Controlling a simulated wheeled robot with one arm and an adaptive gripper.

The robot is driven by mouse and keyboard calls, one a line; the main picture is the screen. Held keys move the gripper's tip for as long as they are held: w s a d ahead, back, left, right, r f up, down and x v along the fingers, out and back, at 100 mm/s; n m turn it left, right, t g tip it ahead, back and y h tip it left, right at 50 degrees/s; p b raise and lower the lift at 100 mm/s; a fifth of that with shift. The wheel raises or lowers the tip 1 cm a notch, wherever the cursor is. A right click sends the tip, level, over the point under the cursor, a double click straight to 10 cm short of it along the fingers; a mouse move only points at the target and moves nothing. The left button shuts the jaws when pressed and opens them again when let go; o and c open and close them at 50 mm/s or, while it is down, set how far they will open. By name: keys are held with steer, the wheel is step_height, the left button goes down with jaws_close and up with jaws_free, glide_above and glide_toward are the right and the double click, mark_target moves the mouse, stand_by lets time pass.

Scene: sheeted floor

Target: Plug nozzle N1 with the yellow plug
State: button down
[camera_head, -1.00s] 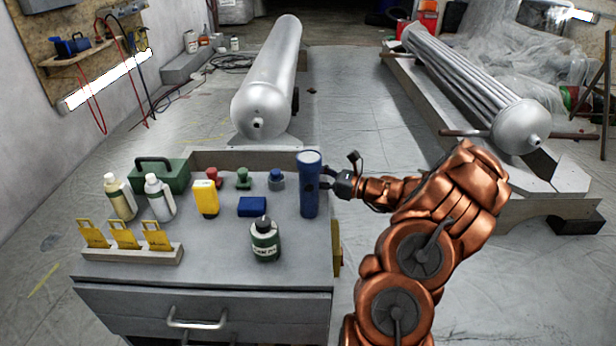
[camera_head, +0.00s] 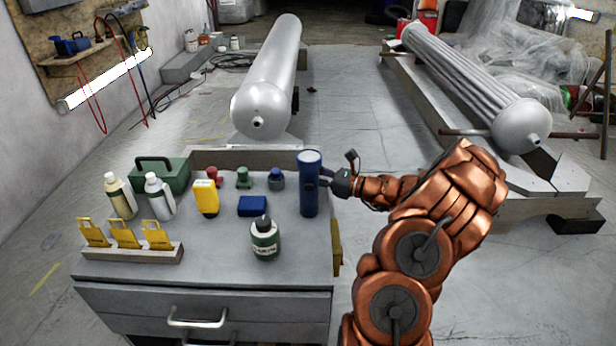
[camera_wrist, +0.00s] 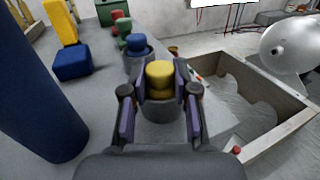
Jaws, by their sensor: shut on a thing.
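The yellow plug (camera_wrist: 159,74) is between the fingers of my gripper (camera_wrist: 160,98) in the wrist view. My gripper is shut on it. A grey round cup or base is directly below the plug; I cannot tell whether the plug still sits in it. A nozzle (camera_head: 258,122) shows on the near end of the left silver vessel (camera_head: 268,75). Another (camera_head: 533,139) is on the right tube bundle's end. No N1 label is readable.
The flashlight stands close beside my gripper. Red (camera_head: 212,174), green (camera_head: 243,178) and blue (camera_head: 277,180) plugs stand left of it on the grey cart (camera_head: 120,262).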

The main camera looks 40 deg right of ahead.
steer(key=shift+r, duration=0.2)
steer(key=shift+r+p, duration=1.8)
steer(key=shift+r, duration=0.3)
steer(key=shift+r, duration=0.1)
steer(key=shift+r+p, duration=1.65)
steer(key=shift+r, duration=0.3)
steer(key=shift+f, duration=0.1)
steer(key=c, duration=1.5)
jaws_free()
jaws_close()
